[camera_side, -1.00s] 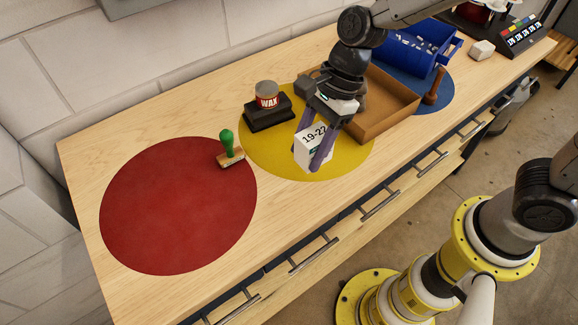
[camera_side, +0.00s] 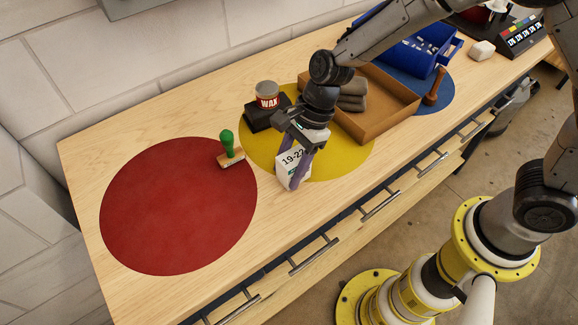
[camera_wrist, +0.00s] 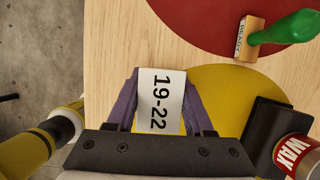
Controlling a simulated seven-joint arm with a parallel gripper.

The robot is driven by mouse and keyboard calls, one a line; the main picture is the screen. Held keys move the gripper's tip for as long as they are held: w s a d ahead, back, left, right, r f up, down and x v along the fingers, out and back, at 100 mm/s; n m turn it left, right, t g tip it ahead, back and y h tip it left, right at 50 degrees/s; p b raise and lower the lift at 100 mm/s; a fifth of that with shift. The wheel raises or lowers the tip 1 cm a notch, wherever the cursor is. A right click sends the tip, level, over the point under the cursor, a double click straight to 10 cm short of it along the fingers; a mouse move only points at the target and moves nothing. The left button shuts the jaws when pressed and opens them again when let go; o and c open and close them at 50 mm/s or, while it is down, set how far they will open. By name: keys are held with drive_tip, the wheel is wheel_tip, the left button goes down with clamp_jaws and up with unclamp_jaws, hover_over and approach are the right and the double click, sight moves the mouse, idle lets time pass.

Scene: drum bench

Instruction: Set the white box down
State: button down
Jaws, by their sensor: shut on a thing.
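The white box (camera_side: 291,167) carries the black label "19-22". My gripper (camera_side: 296,172) is shut on it, with purple fingers on either side. In the side view the box is near the front-left edge of the yellow circle (camera_side: 346,170). I cannot tell whether its underside touches the bench. In the wrist view the white box (camera_wrist: 160,98) sits between the fingers, with bare wood beyond it and the yellow circle (camera_wrist: 215,88) beside it.
A green-handled stamp (camera_side: 228,147) stands at the edge of the red circle (camera_side: 178,210). A wax tin (camera_side: 266,95) sits on a black block (camera_side: 262,117). A cardboard tray (camera_side: 385,125) with grey cloths (camera_side: 351,96) lies right. The red circle's middle is clear.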

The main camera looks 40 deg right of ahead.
drive_tip(key=shift+f, duration=0.1)
drive_tip(key=shift+c, duration=1.4)
unclamp_jaws()
drive_tip(key=s+d+r+n+t+h, duration=0.1)
drive_tip(key=s+d+r+n, duration=0.1)
drive_tip(key=d+r, duration=0.45)
drive_tip(key=s+d+r+n+t, duration=0.1)
drive_tip(key=s+d+r+n, duration=0.2)
drive_tip(key=r, duration=0.7)
drive_tip(key=s+d+r+n+t+h, duration=0.2)
drive_tip(key=s+d+n+t+h, duration=0.1)
drive_tip(key=s+d+n, duration=1)
drive_tip(key=shift+s+d+r+t+h, duration=0.3)
drive_tip(key=shift+d, duration=0.6)
